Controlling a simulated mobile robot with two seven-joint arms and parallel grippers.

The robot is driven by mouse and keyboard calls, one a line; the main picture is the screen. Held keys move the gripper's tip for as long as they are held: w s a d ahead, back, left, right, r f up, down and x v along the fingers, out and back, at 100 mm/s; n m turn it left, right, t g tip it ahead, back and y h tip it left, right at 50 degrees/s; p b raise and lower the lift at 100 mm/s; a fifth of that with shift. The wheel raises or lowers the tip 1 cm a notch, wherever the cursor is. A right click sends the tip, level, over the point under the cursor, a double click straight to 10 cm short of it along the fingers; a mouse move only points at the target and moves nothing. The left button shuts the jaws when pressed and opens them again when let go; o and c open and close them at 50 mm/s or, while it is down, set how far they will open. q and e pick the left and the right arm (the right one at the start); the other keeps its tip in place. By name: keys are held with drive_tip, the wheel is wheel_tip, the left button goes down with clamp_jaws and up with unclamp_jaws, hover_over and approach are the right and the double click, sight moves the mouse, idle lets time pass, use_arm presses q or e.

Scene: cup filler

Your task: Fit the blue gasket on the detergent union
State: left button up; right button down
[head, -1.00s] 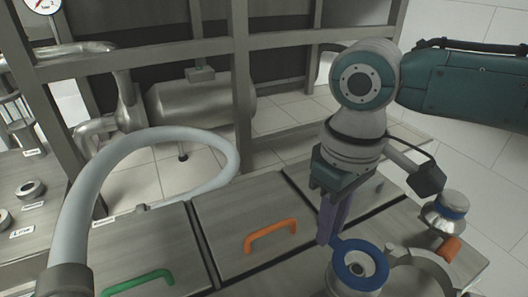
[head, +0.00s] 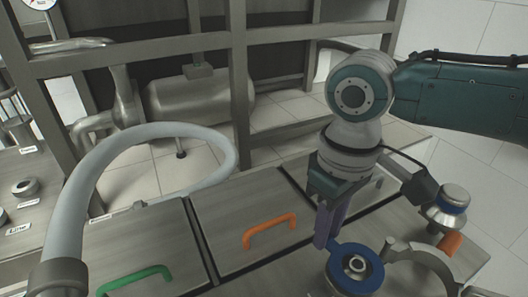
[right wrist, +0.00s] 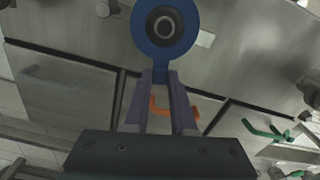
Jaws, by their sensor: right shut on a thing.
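The blue gasket (head: 374,277) is a flat ring with a tab. My right gripper (head: 327,240) is shut on the tab, its purple fingers pointing down. The ring lies around the metal end of the detergent union (head: 356,265), which shows inside the hole. In the right wrist view the gasket (right wrist: 143,42) surrounds the round metal end (right wrist: 165,27) roughly centrally, beyond my right gripper's fingertips (right wrist: 160,75). The union's body below the ring is mostly hidden. I cannot tell whether the gasket lies flat against it. My left gripper is not in view.
An open metal clamp (head: 425,258) with an orange grip (head: 450,243) lies right of the gasket. A grey hose (head: 90,190) arches at left. Lids with orange (head: 270,231) and green (head: 135,279) handles lie at front.

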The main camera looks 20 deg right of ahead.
drive_tip(key=shift+f, duration=0.55)
drive_tip(key=c, duration=0.7)
unclamp_jaws()
drive_tip(key=shift+o, duration=0.2)
drive_tip(key=shift+r, duration=0.15)
wheel_tip(320, 180, up, 15)
drive_tip(key=p, duration=0.8)
